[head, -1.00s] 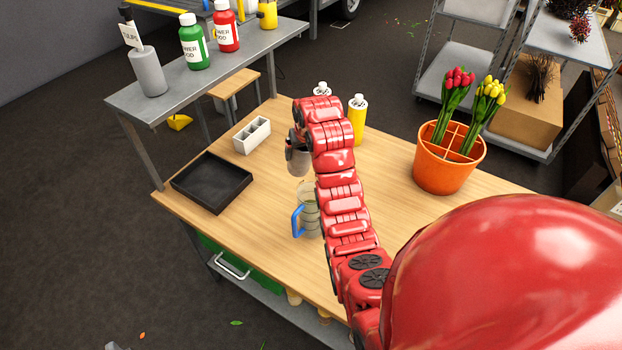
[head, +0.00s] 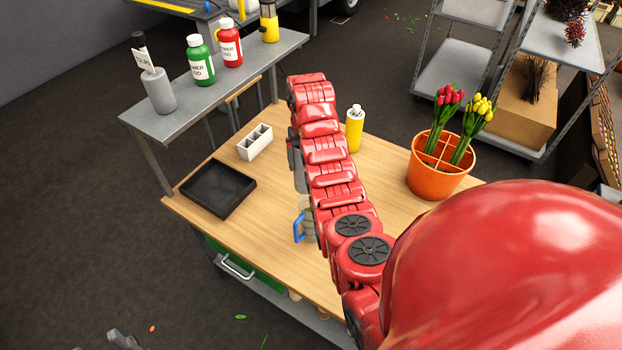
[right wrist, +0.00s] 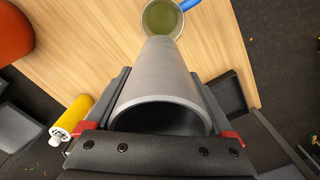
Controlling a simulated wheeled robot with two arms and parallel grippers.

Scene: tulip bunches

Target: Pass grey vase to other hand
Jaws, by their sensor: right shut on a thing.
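The grey vase (right wrist: 163,75) is a smooth grey tube with its open mouth towards the camera in the right wrist view. My right gripper (right wrist: 162,100) is shut on it, with a dark finger along each side. In the head view my red right arm hides most of this gripper, and only a grey sliver of the vase (head: 300,176) shows at the arm's left edge, above the table. Grey tips at the bottom left edge of the head view look like my left gripper (head: 122,340); they are away from the vase, and their opening is unclear.
A jug with a blue handle (head: 299,229) stands on the wooden table beside my arm. A black tray (head: 218,188), a white divided holder (head: 255,142), a yellow bottle (head: 354,130) and an orange tulip pot (head: 437,178) are there too. A raised shelf (head: 190,105) holds bottles.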

